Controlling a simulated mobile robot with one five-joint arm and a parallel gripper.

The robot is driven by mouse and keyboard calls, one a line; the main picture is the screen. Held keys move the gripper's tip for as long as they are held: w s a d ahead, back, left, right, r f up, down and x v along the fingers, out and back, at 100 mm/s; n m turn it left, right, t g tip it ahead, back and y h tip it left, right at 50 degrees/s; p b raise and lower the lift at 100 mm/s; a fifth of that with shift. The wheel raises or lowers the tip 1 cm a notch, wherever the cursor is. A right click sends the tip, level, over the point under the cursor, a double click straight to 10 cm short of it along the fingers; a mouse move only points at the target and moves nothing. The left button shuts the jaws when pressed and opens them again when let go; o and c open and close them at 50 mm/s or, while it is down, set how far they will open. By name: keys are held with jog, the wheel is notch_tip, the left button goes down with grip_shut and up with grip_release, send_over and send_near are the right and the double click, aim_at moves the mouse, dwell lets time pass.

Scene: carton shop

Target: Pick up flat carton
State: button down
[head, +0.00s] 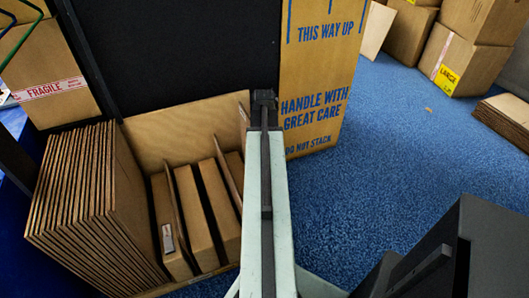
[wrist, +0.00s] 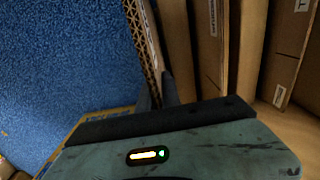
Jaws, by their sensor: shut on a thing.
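My gripper (wrist: 158,90) is shut on the edge of a flat carton (wrist: 143,42) in the wrist view. Its corrugated edge runs up the picture from between the dark fingers. In the head view my arm hides most of the gripper and its hold. More flat cartons (head: 208,212) stand on edge in a wooden bin (head: 180,133) just left of my arm. Several of these brown panels (wrist: 210,45) stand to the right of the fingers in the wrist view.
A thick stack of flat cartons (head: 85,205) stands left of the bin. A tall printed carton (head: 322,75) stands behind my arm, beside a black panel (head: 175,60). Boxes (head: 465,62) are piled at the back right.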

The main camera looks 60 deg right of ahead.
notch_tip(320, 180, up, 47)
jog(key=p, duration=4.5)
jog(key=shift+r, duration=0.15)
